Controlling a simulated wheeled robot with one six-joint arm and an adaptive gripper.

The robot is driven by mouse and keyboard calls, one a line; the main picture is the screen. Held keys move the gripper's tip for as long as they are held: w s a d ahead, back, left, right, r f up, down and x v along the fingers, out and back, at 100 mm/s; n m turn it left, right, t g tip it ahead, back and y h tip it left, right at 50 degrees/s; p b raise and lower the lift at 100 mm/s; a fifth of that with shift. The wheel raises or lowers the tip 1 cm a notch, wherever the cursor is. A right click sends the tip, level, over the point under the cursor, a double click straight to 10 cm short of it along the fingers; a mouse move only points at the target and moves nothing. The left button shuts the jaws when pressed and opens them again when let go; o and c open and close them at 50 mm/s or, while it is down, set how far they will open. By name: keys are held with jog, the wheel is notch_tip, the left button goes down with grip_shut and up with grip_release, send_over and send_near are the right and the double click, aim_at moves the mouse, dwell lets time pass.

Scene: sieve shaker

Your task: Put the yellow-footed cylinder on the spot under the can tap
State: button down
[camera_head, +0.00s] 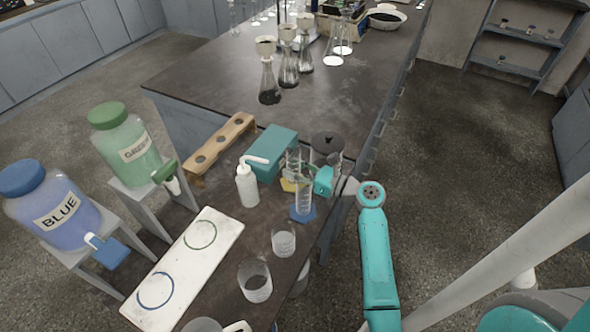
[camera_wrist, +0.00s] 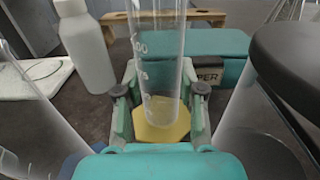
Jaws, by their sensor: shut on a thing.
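The yellow-footed cylinder is clear and upright; its yellow foot (camera_head: 289,185) shows in the head view behind the blue-footed cylinder (camera_head: 303,205). My gripper (camera_head: 322,181) is shut on the yellow-footed cylinder (camera_wrist: 158,60); in the wrist view its fingers (camera_wrist: 160,100) flank the tube just above the yellow foot. I cannot tell whether the foot touches the table. On the left stand a blue can (camera_head: 55,208) with a blue tap (camera_head: 105,248) and a green can (camera_head: 125,145) with a green tap (camera_head: 167,175). A white board (camera_head: 183,262) below them bears a blue ring and a green ring.
A white wash bottle (camera_head: 247,186) and a teal box (camera_head: 268,150) stand left of and behind my gripper. A dark-topped glass vessel (camera_head: 328,143) is close behind it. Beakers (camera_head: 255,280) (camera_head: 284,240) stand in front. A wooden rack (camera_head: 220,142) lies farther back.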

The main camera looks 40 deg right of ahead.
jog(key=shift+f, duration=0.2)
jog(key=shift+f, duration=0.15)
jog(key=c, duration=1.1)
grip_release()
jog(key=shift+o, duration=0.6)
